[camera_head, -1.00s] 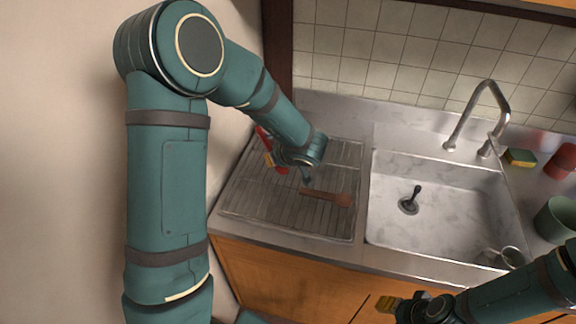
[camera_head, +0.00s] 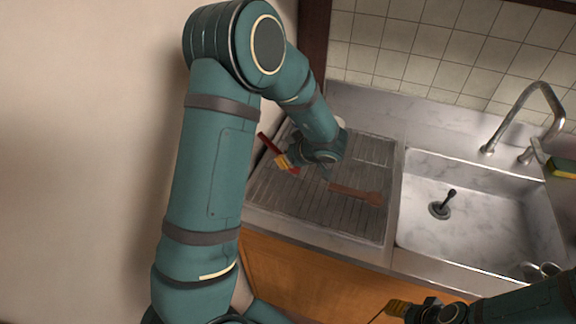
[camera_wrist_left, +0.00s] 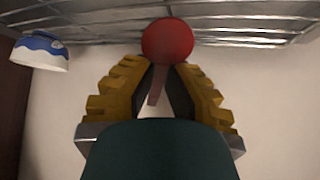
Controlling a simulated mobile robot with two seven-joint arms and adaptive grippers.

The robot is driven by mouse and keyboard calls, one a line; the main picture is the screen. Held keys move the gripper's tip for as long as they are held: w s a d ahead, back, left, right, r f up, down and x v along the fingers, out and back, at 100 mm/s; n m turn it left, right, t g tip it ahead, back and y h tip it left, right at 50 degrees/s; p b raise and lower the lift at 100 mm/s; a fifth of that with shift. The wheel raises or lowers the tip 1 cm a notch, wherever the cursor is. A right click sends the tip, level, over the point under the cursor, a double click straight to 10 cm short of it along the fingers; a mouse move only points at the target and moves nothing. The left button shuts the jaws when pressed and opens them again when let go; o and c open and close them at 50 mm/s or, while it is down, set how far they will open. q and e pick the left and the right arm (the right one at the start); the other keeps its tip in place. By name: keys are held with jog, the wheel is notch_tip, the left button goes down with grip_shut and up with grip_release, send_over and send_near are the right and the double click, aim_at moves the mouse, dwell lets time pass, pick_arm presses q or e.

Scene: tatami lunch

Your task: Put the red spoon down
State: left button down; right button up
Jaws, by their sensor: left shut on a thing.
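The red spoon is held in my left gripper (camera_head: 284,162), which is shut on it over the left part of the drainboard (camera_head: 270,200). In the head view its red handle (camera_head: 267,142) sticks out up and left of the yellow fingers, and a red part shows below them. In the left wrist view the round red bowl of the spoon (camera_wrist_left: 167,41) is just beyond the fingertips (camera_wrist_left: 165,85), close to the metal rack bars. I cannot tell whether it touches them. My right gripper (camera_head: 398,308) is at the bottom edge, and its opening is unclear.
A brown wooden spatula (camera_head: 355,193) lies on the drainboard, right of my left gripper. The sink (camera_head: 460,215) is to the right, with a faucet (camera_head: 522,110). A blue-and-white bowl (camera_wrist_left: 40,52) shows in the left wrist view. The drainboard's front is clear.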

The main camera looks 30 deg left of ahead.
pick_arm(q)
notch_tip(320, 180, down, 3)
jog(key=shift+b, duration=0.4)
jog(key=shift+r, duration=0.1)
jog(key=c, duration=1.1)
grip_release()
jog(key=shift+o, duration=0.2)
jog(key=shift+d+r, duration=0.25)
jog(key=shift+r, duration=0.05)
jog(key=p+v, duration=0.3)
jog(key=v, duration=0.8)
jog(key=shift+r, duration=0.1)
